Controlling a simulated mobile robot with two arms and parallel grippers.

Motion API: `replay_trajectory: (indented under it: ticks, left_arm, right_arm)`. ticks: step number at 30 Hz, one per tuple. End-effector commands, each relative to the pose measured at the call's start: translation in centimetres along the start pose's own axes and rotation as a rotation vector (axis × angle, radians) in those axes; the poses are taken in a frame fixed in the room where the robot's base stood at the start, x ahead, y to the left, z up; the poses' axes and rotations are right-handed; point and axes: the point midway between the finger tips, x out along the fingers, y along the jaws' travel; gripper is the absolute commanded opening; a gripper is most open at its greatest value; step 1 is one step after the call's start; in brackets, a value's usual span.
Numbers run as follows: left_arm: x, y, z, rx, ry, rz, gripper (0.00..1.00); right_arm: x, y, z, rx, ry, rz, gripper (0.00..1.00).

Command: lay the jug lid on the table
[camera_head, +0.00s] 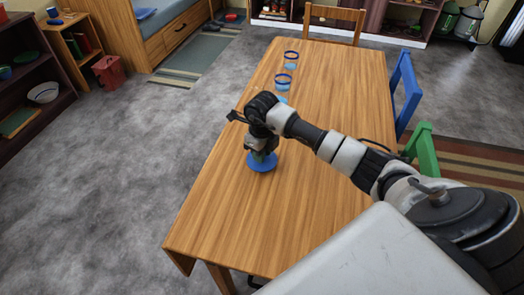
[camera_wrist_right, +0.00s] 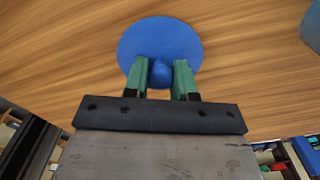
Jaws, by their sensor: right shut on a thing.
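The jug lid (camera_head: 262,163) is a round blue disc with a blue knob. It is at the left part of the wooden table (camera_head: 310,120), below my right gripper (camera_head: 262,152). In the right wrist view the lid (camera_wrist_right: 160,45) is seen from above. The green fingers of my right gripper (camera_wrist_right: 160,78) stand on either side of the knob and are shut on it. I cannot tell whether the lid touches the table or hangs just above it. My left gripper is not in view. The jug itself is not clearly seen.
A blue chair (camera_head: 404,92) and a green chair (camera_head: 424,150) stand along the right side. The table's near part is bare.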

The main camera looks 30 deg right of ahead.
Motion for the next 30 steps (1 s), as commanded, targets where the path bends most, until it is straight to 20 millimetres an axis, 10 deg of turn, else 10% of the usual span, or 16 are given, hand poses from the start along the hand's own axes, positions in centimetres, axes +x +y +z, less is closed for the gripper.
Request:
replay_trajectory:
  ticks: [10,11,15,30]
  left_arm:
    - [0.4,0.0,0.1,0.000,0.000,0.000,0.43]
    - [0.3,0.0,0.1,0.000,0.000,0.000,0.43]
    - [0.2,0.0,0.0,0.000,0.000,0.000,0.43]
    - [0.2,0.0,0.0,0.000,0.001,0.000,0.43]
  right_arm:
    - [0.4,-0.1,0.0,0.000,-0.002,-0.001,0.03]
    - [0.3,-0.1,0.0,0.000,-0.002,-0.001,0.29]
    - [0.3,-0.1,0.0,0.001,-0.002,-0.001,0.50]
    - [-2.2,-0.1,0.1,0.000,-0.006,-0.004,0.51]
